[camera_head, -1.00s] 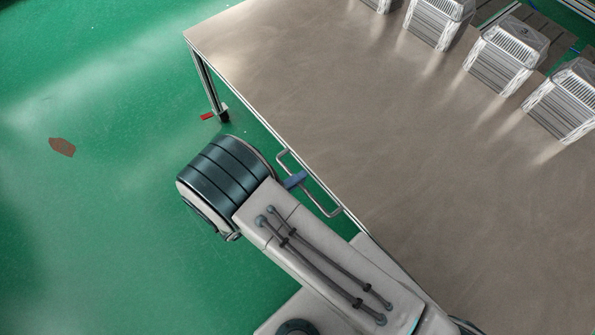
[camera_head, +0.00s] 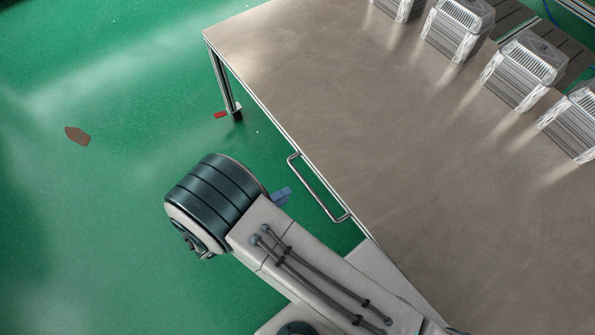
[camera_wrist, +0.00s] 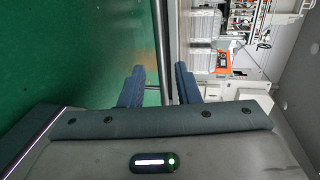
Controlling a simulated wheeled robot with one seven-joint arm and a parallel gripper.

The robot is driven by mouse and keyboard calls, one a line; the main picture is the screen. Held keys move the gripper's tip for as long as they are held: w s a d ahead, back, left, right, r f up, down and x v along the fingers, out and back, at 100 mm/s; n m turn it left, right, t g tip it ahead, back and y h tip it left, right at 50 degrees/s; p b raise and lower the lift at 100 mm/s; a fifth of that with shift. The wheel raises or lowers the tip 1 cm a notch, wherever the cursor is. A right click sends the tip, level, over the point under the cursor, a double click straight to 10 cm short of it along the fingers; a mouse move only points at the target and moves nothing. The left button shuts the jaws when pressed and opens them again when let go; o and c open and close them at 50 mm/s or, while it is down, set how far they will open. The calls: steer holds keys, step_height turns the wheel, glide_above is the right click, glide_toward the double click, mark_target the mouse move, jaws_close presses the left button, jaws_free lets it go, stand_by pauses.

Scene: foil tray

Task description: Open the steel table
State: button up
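The steel table (camera_head: 340,110) has a broad brushed top that fills the right of the head view. Its long bar handle (camera_head: 318,188) sits along the near-left edge, with no visible gap opened at that edge. My gripper (camera_head: 281,196) is left of the handle in the head view, apart from it; only a blue finger part shows there. In the wrist view my gripper (camera_wrist: 158,88) has its two blue fingers spread apart with nothing clamped. A pale metal strip runs upright between them, and I cannot tell whether it is the handle or the table edge.
Several ribbed foil-like blocks (camera_head: 458,28) stand along the table's far right side. A table leg (camera_head: 226,88) with a red foot piece (camera_head: 220,115) stands at the far-left corner. The green floor (camera_head: 110,220) at left is clear except for a flat brown patch (camera_head: 77,136).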

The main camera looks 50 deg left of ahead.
steer(key=v, duration=0.5)
steer(key=shift+s, duration=0.3)
